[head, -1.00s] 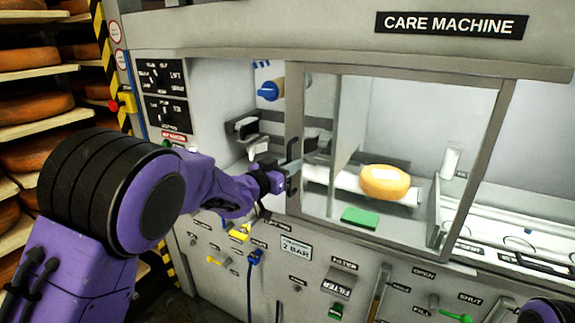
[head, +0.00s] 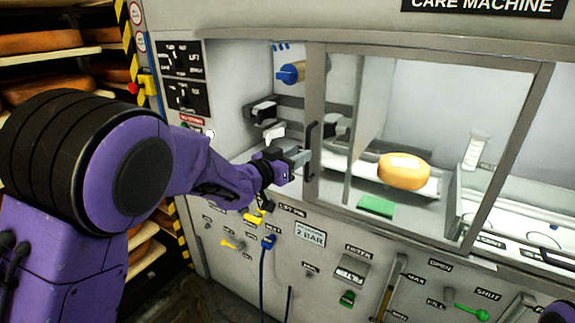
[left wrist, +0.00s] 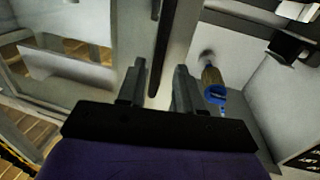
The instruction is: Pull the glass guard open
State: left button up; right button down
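The glass guard (head: 455,110) is a grey-framed clear pane on the front of the care machine, with a dark upright handle (head: 311,150) on its left frame bar. My left gripper (head: 301,158) is at the handle, just left of it in the head view. In the left wrist view, its two grey fingers (left wrist: 158,88) are apart, and the dark handle bar (left wrist: 163,45) runs down toward the gap between them. I cannot tell whether they touch it. Behind the glass, an orange cheese wheel (head: 404,172) lies on a pale support. My right gripper is out of view.
A blue-capped cylinder (head: 292,72) and dark brackets stick out in the bay left of the guard. A green block (head: 376,206) lies behind the glass. Below are levers, a blue hose (head: 264,270) and labels. Shelves of cheese (head: 45,85) stand at the left.

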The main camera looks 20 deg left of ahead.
pick_arm(q)
jog(key=b+v, duration=0.1)
jog(key=v, duration=0.5)
jog(key=shift+s, duration=0.1)
jog(key=s+a+f+n+g+y, duration=0.2)
jog(key=s+f+n+y, duration=0.15)
jog(key=f, duration=0.75)
jog(key=s+a+f+n+g+y, duration=0.25)
jog(key=s+f, duration=0.25)
jog(key=f, duration=0.5)
jog(key=s+a+f+n+g+y, duration=0.1)
jog(key=s+a+f+n+y, duration=0.25)
jog(key=f, duration=0.75)
jog(key=s+f+g, duration=0.2)
jog(key=s+f, duration=0.3)
jog(key=s, duration=0.4)
jog(key=s+d+f+n+g, duration=0.1)
jog(key=s+f+g, duration=0.2)
jog(key=s, duration=0.6)
jog(key=s+f+g, duration=0.3)
jog(key=s+f, duration=0.5)
jog(key=shift+s+d+n+y, duration=0.35)
jog(key=shift+s, duration=0.05)
